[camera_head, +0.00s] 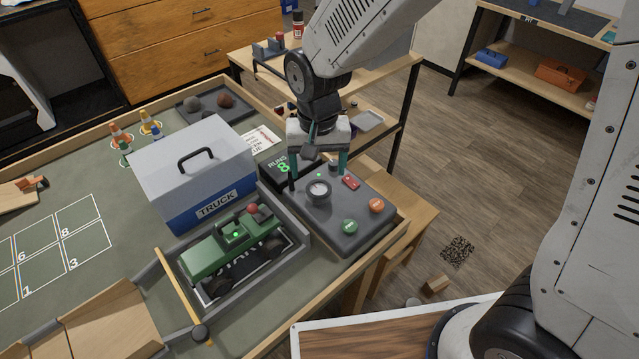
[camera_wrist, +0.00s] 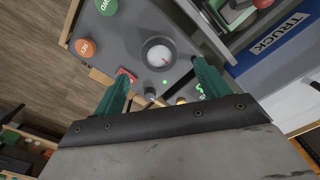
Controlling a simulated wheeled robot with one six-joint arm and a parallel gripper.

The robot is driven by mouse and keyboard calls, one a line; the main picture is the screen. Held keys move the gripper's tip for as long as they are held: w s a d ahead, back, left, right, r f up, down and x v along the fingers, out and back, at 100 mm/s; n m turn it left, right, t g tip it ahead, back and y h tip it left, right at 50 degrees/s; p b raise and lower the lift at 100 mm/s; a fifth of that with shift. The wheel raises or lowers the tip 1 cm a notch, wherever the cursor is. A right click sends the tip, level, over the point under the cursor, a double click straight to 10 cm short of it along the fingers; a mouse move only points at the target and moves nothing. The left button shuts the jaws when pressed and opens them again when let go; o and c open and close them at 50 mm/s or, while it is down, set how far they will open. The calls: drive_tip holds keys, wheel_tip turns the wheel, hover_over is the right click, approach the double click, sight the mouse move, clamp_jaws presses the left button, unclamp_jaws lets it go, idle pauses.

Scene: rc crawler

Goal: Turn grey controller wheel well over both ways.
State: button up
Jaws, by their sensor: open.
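The controller (camera_head: 357,224) is a dark grey box at the table's right corner. Its grey wheel (camera_head: 318,191) is a round knob with a pale top, and in the wrist view the wheel (camera_wrist: 159,53) shows a short red mark on that top. A red switch (camera_head: 350,183), an orange button (camera_head: 376,205) and a green button (camera_head: 349,227) sit on the same box. My gripper (camera_head: 319,172) is above the controller's back edge with its teal fingers pointing down. It is open and empty. In the wrist view the wheel lies beyond the fingertips, apart from them.
A green toy truck (camera_head: 232,244) sits in a grey tray left of the controller. A white and blue box marked TRUCK (camera_head: 195,160) stands behind it. A black display (camera_head: 279,167) reading 8 is close to my gripper's left. A wooden shelf (camera_head: 398,88) stands behind.

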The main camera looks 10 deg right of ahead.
sight(319, 189)
wheel_tip(319, 189, down, 6)
drive_tip(key=shift+f, duration=0.15)
drive_tip(key=shift+c, duration=0.3)
drive_tip(key=c, duration=0.9)
